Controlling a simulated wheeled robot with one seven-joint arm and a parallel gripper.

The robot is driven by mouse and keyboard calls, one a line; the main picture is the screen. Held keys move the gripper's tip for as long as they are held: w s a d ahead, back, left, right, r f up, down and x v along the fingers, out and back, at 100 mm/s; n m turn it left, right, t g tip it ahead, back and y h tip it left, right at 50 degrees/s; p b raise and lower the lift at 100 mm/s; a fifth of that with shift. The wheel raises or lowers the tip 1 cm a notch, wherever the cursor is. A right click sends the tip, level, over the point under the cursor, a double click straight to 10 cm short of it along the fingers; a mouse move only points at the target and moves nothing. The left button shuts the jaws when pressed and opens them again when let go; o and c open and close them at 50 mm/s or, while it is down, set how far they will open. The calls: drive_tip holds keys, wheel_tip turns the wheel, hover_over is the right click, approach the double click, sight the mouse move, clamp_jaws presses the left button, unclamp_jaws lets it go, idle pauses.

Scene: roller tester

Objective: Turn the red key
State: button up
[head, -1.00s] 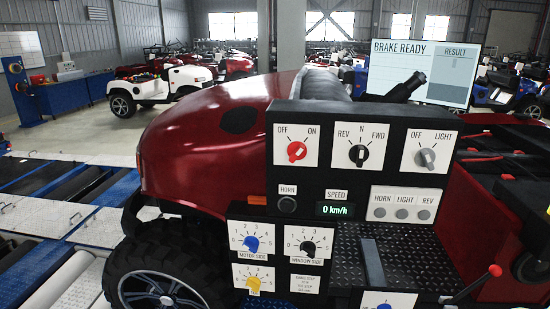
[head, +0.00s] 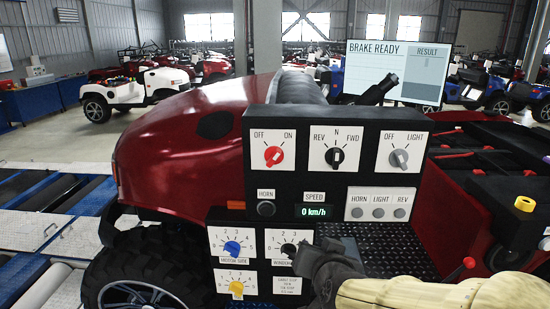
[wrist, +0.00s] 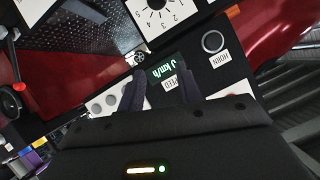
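The red key (head: 273,156) is a round red knob on a white plate marked OFF and ON, at the upper left of the black control panel (head: 258,183). Its pale grip is tilted; I cannot tell which mark it points to. My gripper (head: 304,256) is below and right of the key, in front of the lower panel, partly covering the window side dial (head: 290,248). In the wrist view its two fingers (wrist: 161,90) stand apart with nothing between them, facing the speed display (wrist: 166,68) and horn button (wrist: 213,41). The red key does not show there.
Beside the key are a black REV-N-FWD switch (head: 336,157) and a grey light switch (head: 400,157). Below are a blue dial (head: 232,248) and a yellow dial (head: 236,287). A red-tipped lever (head: 469,263) stands at the right. The space before the key is clear.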

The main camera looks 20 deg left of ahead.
sight(275, 159)
drive_tip(key=s+a+r+m+t, duration=0.2)
drive_tip(key=s+a+r, duration=0.1)
drive_tip(key=r, duration=0.4)
drive_tip(key=s+a+r+m+t, duration=0.2)
drive_tip(key=s+a+r+t, duration=0.1)
drive_tip(key=r, duration=0.4)
drive_tip(key=shift+s+a+r+p, duration=0.2)
drive_tip(key=shift+s+a+p, duration=0.25)
drive_tip(key=shift+a, duration=0.45)
drive_tip(key=p+x, duration=0.4)
drive_tip(key=x, duration=1.3)
drive_tip(key=shift+w+r, duration=0.15)
drive_tip(key=shift+r, duration=0.05)
